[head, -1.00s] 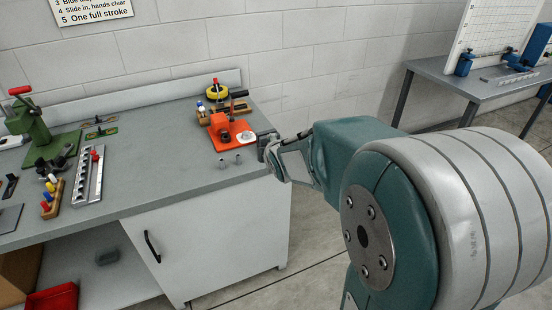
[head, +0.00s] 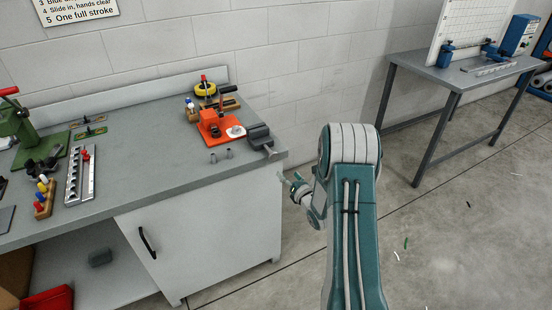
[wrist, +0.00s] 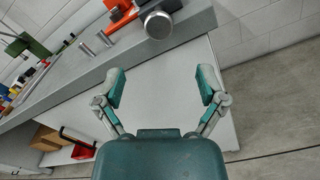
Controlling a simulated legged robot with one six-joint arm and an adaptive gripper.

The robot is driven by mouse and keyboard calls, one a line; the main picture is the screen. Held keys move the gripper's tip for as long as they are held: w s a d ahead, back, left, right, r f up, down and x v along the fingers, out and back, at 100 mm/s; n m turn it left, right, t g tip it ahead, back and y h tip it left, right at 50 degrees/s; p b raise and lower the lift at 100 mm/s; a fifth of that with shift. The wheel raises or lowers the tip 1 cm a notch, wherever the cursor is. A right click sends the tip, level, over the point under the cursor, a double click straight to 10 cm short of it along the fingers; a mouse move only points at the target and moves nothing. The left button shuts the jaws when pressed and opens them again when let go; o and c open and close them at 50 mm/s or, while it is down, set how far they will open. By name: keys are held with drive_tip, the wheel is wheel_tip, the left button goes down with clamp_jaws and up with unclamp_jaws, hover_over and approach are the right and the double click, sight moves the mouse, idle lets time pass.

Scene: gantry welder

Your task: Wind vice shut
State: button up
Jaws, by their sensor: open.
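A dark grey block with a pale metal end (head: 260,137) sits at the bench's front right corner; it looks like the vice, but its jaws cannot be made out. In the wrist view, a round metal end on a dark body (wrist: 158,24) shows at the bench edge, beyond my fingers. My gripper (head: 289,184) is right of the bench in the head view, apart from the block. In the wrist view its two fingers (wrist: 161,88) are spread wide with nothing between them.
An orange fixture (head: 212,128) with a white disc stands beside the block. Two small grey cylinders (head: 221,155) stand near the bench's front edge. The bench (head: 150,155) has a white cabinet (head: 215,235) below. Open floor lies right, before another table (head: 440,72).

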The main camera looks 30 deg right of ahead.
sight(274, 158)
drive_tip(key=w, duration=1)
drive_tip(key=shift+w+a, duration=0.25)
drive_tip(key=shift+w, duration=0.15)
drive_tip(key=shift+c, duration=0.3)
drive_tip(key=c, duration=1.1)
